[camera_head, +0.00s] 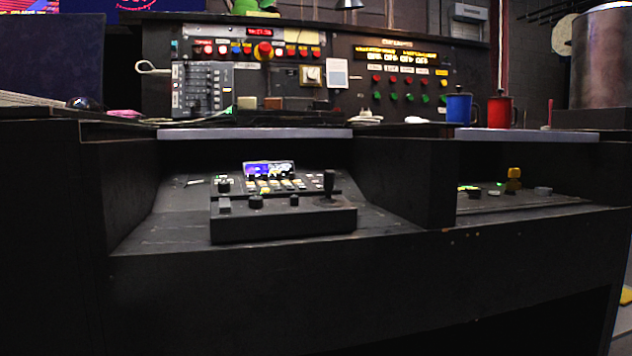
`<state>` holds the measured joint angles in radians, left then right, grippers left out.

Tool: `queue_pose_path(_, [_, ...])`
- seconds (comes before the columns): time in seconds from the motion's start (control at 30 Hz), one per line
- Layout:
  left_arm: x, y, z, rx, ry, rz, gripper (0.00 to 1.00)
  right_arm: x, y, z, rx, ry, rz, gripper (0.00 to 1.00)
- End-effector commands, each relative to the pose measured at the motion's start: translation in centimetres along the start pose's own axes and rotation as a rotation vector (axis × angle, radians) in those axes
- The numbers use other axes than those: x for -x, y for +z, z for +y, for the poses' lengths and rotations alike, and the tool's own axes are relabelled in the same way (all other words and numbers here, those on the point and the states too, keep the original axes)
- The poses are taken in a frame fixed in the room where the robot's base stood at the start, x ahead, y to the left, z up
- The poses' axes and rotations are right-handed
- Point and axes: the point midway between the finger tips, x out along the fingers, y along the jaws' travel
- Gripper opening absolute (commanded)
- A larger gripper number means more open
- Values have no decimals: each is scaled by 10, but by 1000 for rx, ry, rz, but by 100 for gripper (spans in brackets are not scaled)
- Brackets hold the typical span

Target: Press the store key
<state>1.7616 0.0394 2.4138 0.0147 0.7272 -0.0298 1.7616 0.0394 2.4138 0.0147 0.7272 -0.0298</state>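A dark control box (283,223) sits in the recess of the black console, left of the picture's middle. It has a small lit screen (269,169), rows of small coloured keys (276,186), several black knobs (256,201) and a joystick (328,182) at its right. The labels on the keys are too small to read, so I cannot tell which one is the store key. Neither of my grippers shows in the view.
A divider (408,180) separates this recess from a right one with a yellow knob (514,178). Above stand a blue mug (459,108), a red mug (500,111) and a large metal cylinder (600,60). A back panel (400,70) carries several buttons. The console's front is clear.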

Motion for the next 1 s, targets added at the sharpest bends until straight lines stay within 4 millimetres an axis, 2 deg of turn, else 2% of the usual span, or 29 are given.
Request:
queue_pose_path(0.87, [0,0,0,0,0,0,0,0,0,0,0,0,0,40])
queue_pose_path(0.93, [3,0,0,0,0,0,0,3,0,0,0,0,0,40])
queue_pose_path(1.0, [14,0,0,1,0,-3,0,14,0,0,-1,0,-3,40])
